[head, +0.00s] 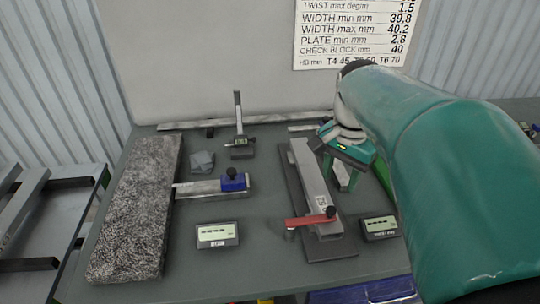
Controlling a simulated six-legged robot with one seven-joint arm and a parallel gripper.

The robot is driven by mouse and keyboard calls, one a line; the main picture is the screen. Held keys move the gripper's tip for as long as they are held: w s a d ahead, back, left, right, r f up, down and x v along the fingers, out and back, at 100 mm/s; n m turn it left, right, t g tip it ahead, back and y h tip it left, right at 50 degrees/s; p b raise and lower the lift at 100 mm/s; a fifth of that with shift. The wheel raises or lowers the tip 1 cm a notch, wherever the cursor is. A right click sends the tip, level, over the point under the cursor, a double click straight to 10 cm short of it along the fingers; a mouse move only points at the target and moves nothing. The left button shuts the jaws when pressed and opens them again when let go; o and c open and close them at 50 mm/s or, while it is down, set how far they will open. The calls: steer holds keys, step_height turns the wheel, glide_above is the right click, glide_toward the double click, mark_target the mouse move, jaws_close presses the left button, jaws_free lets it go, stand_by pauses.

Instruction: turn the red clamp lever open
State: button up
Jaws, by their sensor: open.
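The red clamp lever (308,220) lies across the near end of a long grey clamp fixture (303,172). Its bar runs roughly left to right, with a black knob at its right end. The fixture stands on a dark base plate (290,185) on the grey-green table (270,268). My gripper (340,172) is open, just right of the fixture's far half, beyond the lever and apart from it. My wrist partly hides the fingers, and I cannot tell whether they touch anything.
A speckled stone slab (138,210) lies at the left. Small displays (217,235) and (381,227) flank the lever.

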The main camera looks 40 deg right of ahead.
mark_target(332, 208)
step_height(332, 208, down, 10)
steer(key=shift+r, duration=0.15)
jaws_close()
